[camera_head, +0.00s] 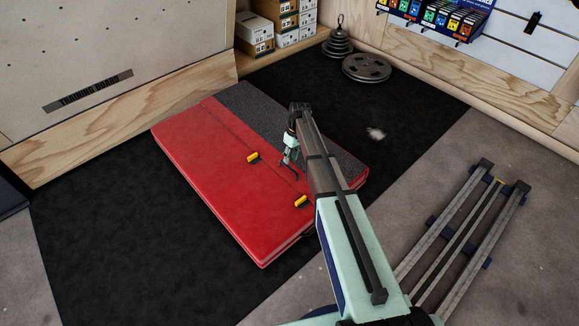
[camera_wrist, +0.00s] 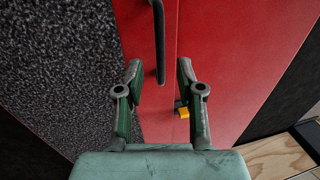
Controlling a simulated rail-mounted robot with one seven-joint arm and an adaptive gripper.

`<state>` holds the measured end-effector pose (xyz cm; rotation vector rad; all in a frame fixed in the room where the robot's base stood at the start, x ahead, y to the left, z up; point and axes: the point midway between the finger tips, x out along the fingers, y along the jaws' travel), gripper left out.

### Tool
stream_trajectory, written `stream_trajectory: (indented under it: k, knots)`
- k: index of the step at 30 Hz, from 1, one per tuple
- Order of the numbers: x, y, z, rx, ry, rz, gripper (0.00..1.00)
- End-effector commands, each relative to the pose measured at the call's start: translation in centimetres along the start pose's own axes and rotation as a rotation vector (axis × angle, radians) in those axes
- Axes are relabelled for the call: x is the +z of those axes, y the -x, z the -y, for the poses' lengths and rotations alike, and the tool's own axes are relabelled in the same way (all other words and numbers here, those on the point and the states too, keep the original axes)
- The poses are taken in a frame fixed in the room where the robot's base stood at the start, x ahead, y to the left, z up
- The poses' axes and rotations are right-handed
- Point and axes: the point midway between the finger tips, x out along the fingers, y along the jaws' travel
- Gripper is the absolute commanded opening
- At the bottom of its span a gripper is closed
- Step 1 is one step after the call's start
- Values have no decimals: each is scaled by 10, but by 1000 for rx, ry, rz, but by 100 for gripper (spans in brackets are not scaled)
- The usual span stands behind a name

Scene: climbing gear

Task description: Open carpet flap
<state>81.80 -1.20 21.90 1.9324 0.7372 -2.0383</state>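A thick red pad (camera_head: 205,170) lies on the black floor mat, with a dark grey carpet flap (camera_head: 247,108) along its right side. In the wrist view the speckled grey carpet flap (camera_wrist: 65,55) fills the left and the red pad surface (camera_wrist: 235,55) the right. A black bar-like handle (camera_wrist: 159,40) stands out over the red strip near the flap's edge. My gripper (camera_head: 289,160) is above the pad near the flap's edge. In the wrist view my gripper (camera_wrist: 160,70) is open, its fingertips either side of the handle's lower end. Contact cannot be told.
Yellow tabs (camera_head: 253,158) sit on the pad's red top. Weight plates (camera_head: 367,68) lie behind on the black mat (camera_head: 110,240). Boxes (camera_head: 254,34) are on a shelf at the back. A metal rail frame (camera_head: 450,235) lies at right. The mat left of the pad is clear.

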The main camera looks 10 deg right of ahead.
Motion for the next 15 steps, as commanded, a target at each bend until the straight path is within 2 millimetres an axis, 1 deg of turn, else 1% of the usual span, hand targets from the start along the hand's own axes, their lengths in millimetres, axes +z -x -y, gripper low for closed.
stream_trajectory:
  k: [1, 6, 10, 15]
  knots:
    - [0, -12, 0, -1, 0, 1, 37]
    - [0, -30, 0, -1, 0, 1, 37]
    - [0, -36, 0, 0, 0, 0, 37]
    - [0, -37, 0, 0, 0, 0, 37]
